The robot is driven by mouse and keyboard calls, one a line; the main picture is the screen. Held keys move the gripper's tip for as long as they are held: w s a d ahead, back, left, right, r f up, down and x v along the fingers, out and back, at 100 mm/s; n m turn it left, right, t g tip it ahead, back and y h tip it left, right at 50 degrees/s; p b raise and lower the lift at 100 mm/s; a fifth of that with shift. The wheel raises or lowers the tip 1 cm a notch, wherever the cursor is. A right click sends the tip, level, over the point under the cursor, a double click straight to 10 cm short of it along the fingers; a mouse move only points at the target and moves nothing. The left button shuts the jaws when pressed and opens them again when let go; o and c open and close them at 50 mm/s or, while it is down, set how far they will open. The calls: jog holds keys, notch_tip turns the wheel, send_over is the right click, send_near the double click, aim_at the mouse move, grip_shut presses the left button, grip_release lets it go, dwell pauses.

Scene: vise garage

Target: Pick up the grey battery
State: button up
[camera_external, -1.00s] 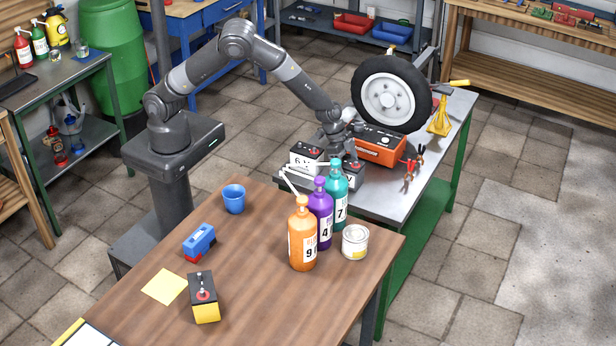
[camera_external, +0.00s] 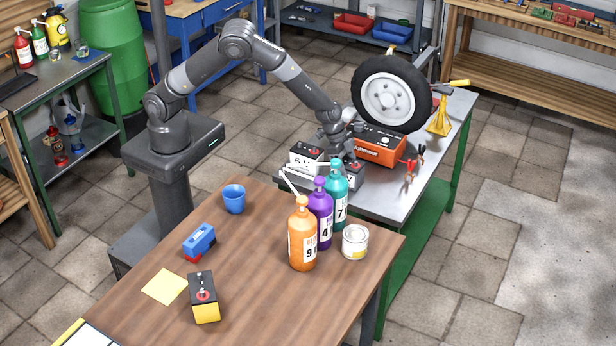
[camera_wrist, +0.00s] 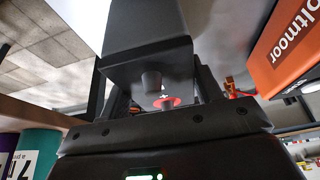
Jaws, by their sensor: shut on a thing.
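The grey battery (camera_external: 351,172) stands on the metal-topped table in the external view, partly hidden behind the teal bottle; a red terminal shows on its top. My gripper (camera_external: 338,152) is at its top. In the wrist view the dark grey battery (camera_wrist: 150,55) fills the upper middle, with a dark post and a red terminal close to my gripper (camera_wrist: 155,95). The fingers stand at either side of it, shut on it. I cannot tell whether it is clear of the tabletop.
A white-and-black 6 V battery (camera_external: 305,158) stands just left. Teal (camera_external: 337,187), purple (camera_external: 320,215) and orange bottles (camera_external: 302,238) stand in front on the wooden table (camera_external: 250,290).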

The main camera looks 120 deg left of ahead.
jog(key=c, duration=0.5)
jog(key=shift+o, duration=0.2)
jog(key=shift+w+r, duration=0.1)
jog(key=shift+r, duration=0.05)
